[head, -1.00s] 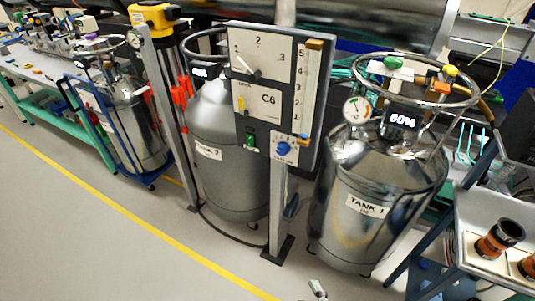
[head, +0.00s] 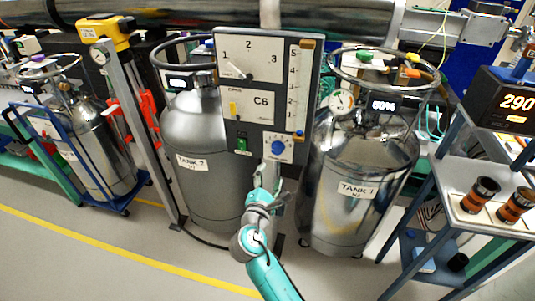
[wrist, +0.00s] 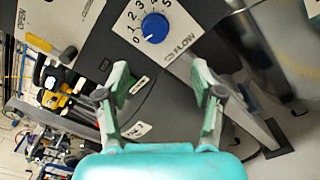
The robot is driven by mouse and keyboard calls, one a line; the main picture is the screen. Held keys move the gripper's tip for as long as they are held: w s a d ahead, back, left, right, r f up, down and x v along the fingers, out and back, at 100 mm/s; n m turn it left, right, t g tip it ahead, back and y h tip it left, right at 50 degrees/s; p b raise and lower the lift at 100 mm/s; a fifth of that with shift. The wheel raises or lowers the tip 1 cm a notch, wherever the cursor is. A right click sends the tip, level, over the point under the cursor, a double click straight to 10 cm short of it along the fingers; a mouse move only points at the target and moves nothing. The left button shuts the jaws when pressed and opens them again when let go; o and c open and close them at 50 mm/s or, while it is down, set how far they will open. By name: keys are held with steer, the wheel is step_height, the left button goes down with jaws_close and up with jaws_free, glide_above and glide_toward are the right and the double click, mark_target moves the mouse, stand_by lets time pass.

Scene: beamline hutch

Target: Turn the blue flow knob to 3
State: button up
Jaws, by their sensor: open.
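The blue flow knob (head: 278,148) sits on a white dial plate at the lower right of the C6 panel (head: 263,97). In the wrist view the blue knob (wrist: 155,27) is at the top centre, ringed by printed numbers, with FLOW printed beside it. In the head view my arm reaches up from below, with the gripper (head: 268,182) just under the dial plate.
Tank 1 (head: 349,205) stands right of the panel and Tank 2 (head: 195,200) left of it. A green switch (head: 242,144) is left of the knob. A shelf cart (head: 480,228) with copper-banded cylinders is at the right. The floor in front is open.

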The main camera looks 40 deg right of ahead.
mark_target(276, 151)
steer(key=x, duration=0.7)
steer(key=r+x, duration=0.1)
steer(key=x, duration=0.3)
steer(key=shift+w, duration=0.15)
steer(key=c, duration=1.1)
